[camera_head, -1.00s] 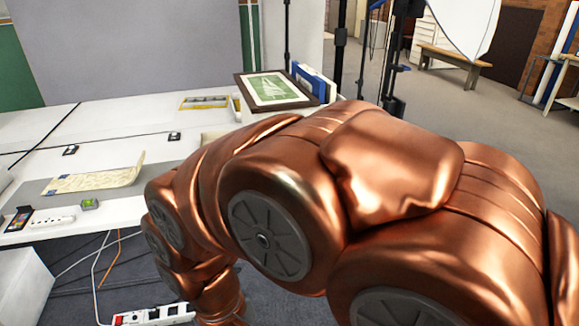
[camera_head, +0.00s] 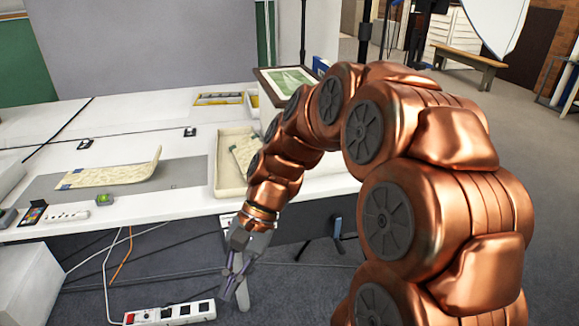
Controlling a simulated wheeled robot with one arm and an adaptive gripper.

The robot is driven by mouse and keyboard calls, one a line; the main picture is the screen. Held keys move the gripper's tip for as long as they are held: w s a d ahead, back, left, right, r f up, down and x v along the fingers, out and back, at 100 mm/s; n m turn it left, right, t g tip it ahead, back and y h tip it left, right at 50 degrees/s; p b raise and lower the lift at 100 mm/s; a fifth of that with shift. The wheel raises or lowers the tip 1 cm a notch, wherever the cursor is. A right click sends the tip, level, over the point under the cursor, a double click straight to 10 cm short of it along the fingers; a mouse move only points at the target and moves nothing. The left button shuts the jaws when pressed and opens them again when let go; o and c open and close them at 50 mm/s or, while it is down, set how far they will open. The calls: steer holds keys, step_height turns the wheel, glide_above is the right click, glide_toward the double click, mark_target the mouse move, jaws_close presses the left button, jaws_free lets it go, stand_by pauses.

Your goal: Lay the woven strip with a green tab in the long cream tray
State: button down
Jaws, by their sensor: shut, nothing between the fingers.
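A pale patterned strip (camera_head: 115,176) lies on a grey mat on the white table at left, its right end curling up. A bluish patch shows at its left end; I cannot make out a green tab on it. A cream tray (camera_head: 228,191) stands to its right, partly hidden by my arm. Another pale patterned piece (camera_head: 243,153) lies in the tray; its ends are partly hidden. My gripper (camera_head: 232,288) points down in front of the table edge, low over the floor, shut and empty, away from both strip and tray.
A small green device (camera_head: 104,199), a colour card (camera_head: 33,214) and a white power strip (camera_head: 68,215) lie along the front edge. A shallow tray (camera_head: 218,99) and a framed green picture (camera_head: 287,82) are behind. Another power strip (camera_head: 170,313) is on the floor.

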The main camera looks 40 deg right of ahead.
steer(key=w+d+r+m+t+y+b, duration=0.2)
steer(key=w+d+m+t+y, duration=0.4)
steer(key=w+d+m, duration=0.65)
steer(key=w+d+m+t+h+b, duration=0.2)
steer(key=d+m+t, duration=0.6)
steer(key=d, duration=2)
steer(key=w+a+n+t+b, duration=0.2)
steer(key=w+a, duration=0.7)
steer(key=w, duration=0.1)
steer(key=shift+w+a+f, duration=0.15)
steer(key=shift+a+f, duration=0.05)
steer(key=shift+f, duration=0.2)
